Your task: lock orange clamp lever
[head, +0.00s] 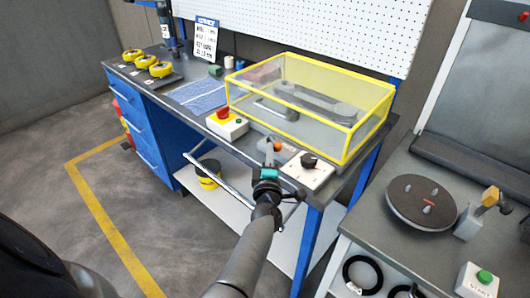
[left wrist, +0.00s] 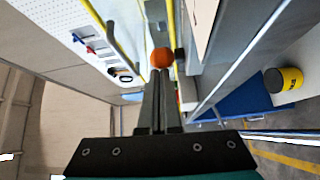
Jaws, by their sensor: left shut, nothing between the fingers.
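The orange clamp lever's round knob (head: 277,147) shows at the front edge of the workbench, just in front of the yellow-framed clear cover. In the left wrist view the orange knob (left wrist: 161,57) sits right beyond the fingertips. The lever's arm and base are mostly hidden. My left gripper (head: 269,158) is shut and empty, with its tips close to the knob. In the left wrist view the shut fingers (left wrist: 158,88) point at the knob; I cannot tell whether they touch it. My right gripper is not in view.
The clear cover (head: 345,157) with yellow edges stands behind the lever. A red-button box (head: 226,127) is to its left and a white box with a black knob (head: 308,168) to its right. A side table with a round dark turntable (head: 405,212) stands at right.

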